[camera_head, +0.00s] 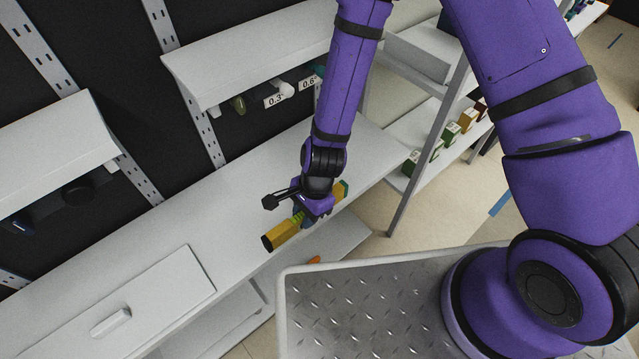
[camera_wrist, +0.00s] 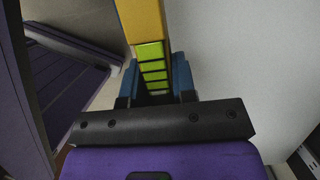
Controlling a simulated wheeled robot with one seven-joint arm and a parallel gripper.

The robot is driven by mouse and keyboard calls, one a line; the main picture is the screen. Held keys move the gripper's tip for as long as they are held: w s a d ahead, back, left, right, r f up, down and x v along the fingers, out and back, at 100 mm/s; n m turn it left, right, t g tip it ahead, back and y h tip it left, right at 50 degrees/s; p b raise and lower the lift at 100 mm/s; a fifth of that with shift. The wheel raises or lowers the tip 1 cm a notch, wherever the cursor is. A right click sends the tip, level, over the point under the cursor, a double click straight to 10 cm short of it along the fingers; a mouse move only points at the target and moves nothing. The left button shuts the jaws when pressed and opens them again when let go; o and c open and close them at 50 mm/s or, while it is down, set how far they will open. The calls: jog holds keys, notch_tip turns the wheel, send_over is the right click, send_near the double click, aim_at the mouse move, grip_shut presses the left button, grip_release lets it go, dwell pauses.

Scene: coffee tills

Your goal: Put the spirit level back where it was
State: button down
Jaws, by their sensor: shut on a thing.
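The spirit level is a long yellow bar with a green part (camera_head: 282,235). In the head view it lies slantwise across my gripper (camera_head: 303,212), one end sticking out to the lower left and another bit to the upper right. My gripper is shut on it near its middle. In the wrist view the yellow bar (camera_wrist: 141,20) and its green segments run between my blue fingers (camera_wrist: 155,85). The head view shows the level over the front edge of the white counter (camera_head: 170,235); its height above it is hard to tell.
A shelf (camera_head: 250,50) above the counter has "0.3" (camera_head: 275,100) and "0.6" labels with small items hanging under it. A white drawer panel (camera_head: 140,305) with a handle is at lower left. Small boxes (camera_head: 452,133) stand on a rack at right. The counter's middle is clear.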

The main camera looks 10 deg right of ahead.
jog(key=w+d, duration=0.1)
jog(key=w, duration=0.2)
jog(key=w+d, duration=0.2)
jog(key=w, duration=0.2)
jog(key=w+d+f, duration=0.1)
jog(key=w, duration=0.3)
jog(key=shift+w+d, duration=0.15)
jog(key=shift+d, duration=0.05)
jog(key=shift+f, duration=1.8)
jog(key=shift+f, duration=0.1)
jog(key=c, duration=0.9)
grip_release()
jog(key=shift+v, duration=3.85)
